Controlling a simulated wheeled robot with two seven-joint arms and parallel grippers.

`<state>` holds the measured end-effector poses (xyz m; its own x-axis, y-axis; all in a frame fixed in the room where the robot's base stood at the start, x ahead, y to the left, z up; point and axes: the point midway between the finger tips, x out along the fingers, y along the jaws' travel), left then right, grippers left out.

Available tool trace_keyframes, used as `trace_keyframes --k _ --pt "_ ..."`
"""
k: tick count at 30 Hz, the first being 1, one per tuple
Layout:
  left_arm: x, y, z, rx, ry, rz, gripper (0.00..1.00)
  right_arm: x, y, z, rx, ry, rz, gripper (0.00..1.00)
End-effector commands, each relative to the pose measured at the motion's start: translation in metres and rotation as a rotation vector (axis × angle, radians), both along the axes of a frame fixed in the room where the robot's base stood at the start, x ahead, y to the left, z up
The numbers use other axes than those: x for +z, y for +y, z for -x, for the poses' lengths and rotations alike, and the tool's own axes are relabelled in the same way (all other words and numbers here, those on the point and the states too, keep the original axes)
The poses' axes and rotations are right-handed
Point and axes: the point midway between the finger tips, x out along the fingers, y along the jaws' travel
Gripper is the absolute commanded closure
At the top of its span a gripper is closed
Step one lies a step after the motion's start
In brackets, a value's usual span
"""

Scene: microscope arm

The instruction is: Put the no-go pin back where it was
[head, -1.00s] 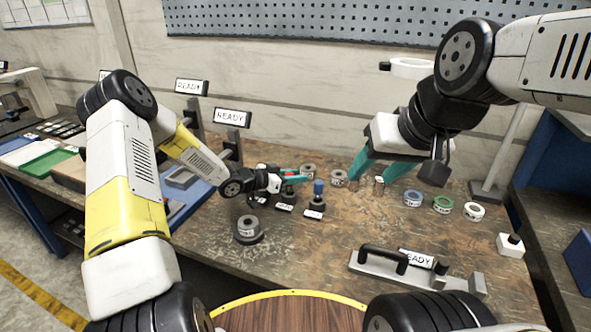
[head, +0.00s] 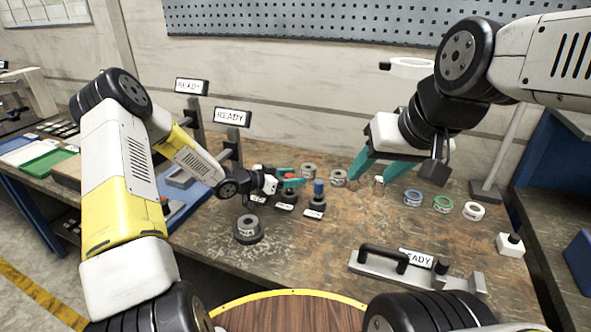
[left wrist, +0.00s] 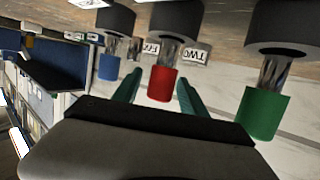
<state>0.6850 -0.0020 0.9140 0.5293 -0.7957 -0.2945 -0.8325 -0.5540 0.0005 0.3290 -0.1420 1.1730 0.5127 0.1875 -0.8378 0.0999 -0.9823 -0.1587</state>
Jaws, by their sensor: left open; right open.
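A red pin (head: 290,176), apparently the no-go pin, stands in a dark round holder on the bench. In the left wrist view, the red pin (left wrist: 161,84) hangs inverted between my left gripper's green fingers (left wrist: 160,78), with a gap on each side. In the head view my left gripper (head: 300,177) is open at the red pin. A blue pin (head: 319,187) stands in the neighbouring holder. A green pin (left wrist: 262,112) shows only in the left wrist view, on the other side. My right gripper (head: 371,178) is open above the back of the bench.
Grey rings (head: 338,178) lie behind the pins, and blue, green and white rings (head: 443,204) lie to the right. A grey ring on a dark base (head: 247,229) stands in front of my left gripper. A handled metal fixture (head: 410,270) lies at the front right.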

Motion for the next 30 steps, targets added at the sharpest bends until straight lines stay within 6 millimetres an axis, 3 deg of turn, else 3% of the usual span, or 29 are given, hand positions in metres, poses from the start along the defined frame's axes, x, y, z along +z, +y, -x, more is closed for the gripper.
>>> trace_keyframes --k 9,13,19,30 --pt "0.020 0.056 0.036 0.004 -0.001 -0.002 0.50 0.000 0.000 0.000 0.000 0.000 0.000 0.50" --pt "0.026 0.072 0.047 0.003 -0.001 0.000 0.50 0.000 0.000 0.000 0.000 0.000 0.000 0.50" --pt "0.030 0.084 0.055 0.001 0.000 -0.001 0.50 0.000 0.000 0.000 0.000 0.000 0.000 0.50" --pt "0.031 0.084 0.056 0.000 0.000 0.000 0.50 0.000 0.000 0.000 0.000 0.000 0.000 0.50"
